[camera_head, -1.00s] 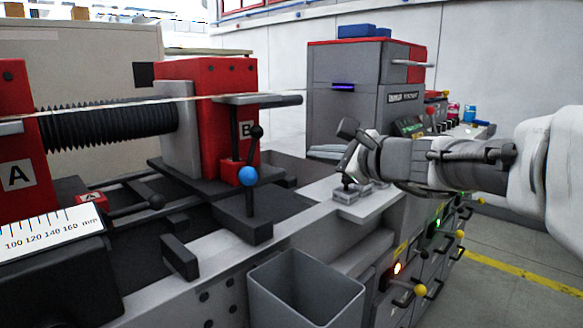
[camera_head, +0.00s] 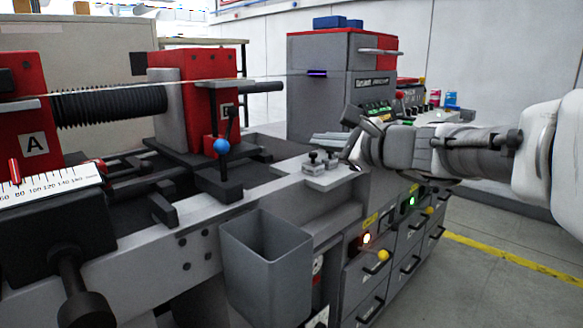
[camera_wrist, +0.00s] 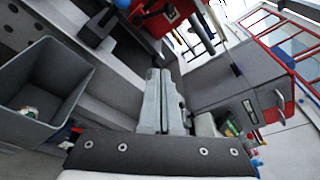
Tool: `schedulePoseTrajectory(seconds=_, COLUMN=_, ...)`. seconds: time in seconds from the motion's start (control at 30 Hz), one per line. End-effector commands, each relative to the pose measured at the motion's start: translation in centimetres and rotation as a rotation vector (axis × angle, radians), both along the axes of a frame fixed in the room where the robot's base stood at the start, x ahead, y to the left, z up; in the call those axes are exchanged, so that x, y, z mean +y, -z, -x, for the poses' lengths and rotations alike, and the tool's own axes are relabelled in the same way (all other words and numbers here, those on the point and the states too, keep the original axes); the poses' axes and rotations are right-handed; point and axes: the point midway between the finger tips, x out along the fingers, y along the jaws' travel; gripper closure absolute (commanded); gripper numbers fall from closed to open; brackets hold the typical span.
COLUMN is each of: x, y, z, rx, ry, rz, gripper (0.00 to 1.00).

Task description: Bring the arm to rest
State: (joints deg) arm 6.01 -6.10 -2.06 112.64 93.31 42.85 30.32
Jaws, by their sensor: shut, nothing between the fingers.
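My gripper (camera_head: 354,147) is at the right of the middle in the head view, held out on my arm from the right edge. It is beside the grey ledge with small black knobs (camera_head: 320,160), apart from it as far as I can tell. In the wrist view the two pale fingers (camera_wrist: 159,100) lie side by side, shut and empty. My arm is stretched roughly level, over the side of the machine with its drawers.
The rewinder's red block (camera_head: 195,80) and a blue-knobbed lever (camera_head: 221,146) stand left. A grey bin (camera_head: 265,270) hangs in front; in the wrist view the bin (camera_wrist: 45,85) holds small items. A grey-red cabinet (camera_head: 340,90) stands behind. Floor (camera_head: 500,270) at right is clear.

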Motion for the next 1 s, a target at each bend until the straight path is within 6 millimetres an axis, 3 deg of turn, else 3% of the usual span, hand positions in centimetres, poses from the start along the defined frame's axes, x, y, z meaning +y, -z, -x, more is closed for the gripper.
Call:
schedulePoseTrajectory(seconds=0.07, x=0.3, y=0.2, z=0.7, rx=-0.005, ry=-0.016, rz=0.032, gripper=1.00)
schedulePoseTrajectory(seconds=0.27, x=2.3, y=4.4, z=7.5, rx=-0.054, ry=-0.198, rz=0.428, gripper=1.00)
schedulePoseTrajectory(seconds=0.47, x=1.9, y=9.5, z=14.5, rx=-0.105, ry=-0.407, rz=0.846, gripper=1.00)
schedulePoseTrajectory(seconds=0.7, x=-1.6, y=15.5, z=22.2, rx=-0.152, ry=-0.680, rz=1.344, gripper=1.00)
schedulePoseTrajectory(seconds=1.0, x=-8.4, y=19.8, z=28.6, rx=-0.161, ry=-0.997, rz=1.876, gripper=1.00)
